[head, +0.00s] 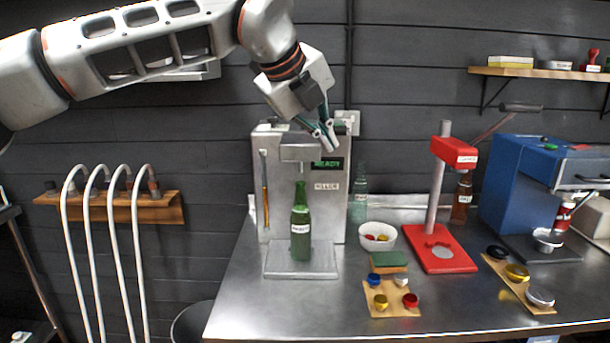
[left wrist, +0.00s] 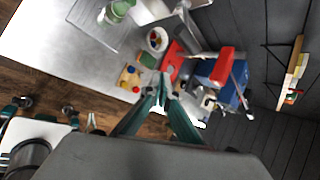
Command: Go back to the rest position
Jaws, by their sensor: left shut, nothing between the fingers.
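My left gripper (head: 326,133) is shut and empty. In the head view its arm comes in from the upper left, and the fingers hang in front of the upper right part of the grey filler machine (head: 328,210), above the bench. In the left wrist view the left gripper's fingers (left wrist: 166,90) meet at their tips. A green bottle (head: 301,232) with a white label stands upright on the filler's base plate, below and left of the gripper and apart from it. My right gripper is not in view.
The steel bench (head: 260,316) holds a white bowl (head: 365,242) of caps, a wooden cap board (head: 391,311), a red capper (head: 441,262), a brown bottle (head: 461,200) and a blue machine (head: 510,190). White hoses (head: 139,260) hang at left. A wall shelf (head: 540,73) is upper right.

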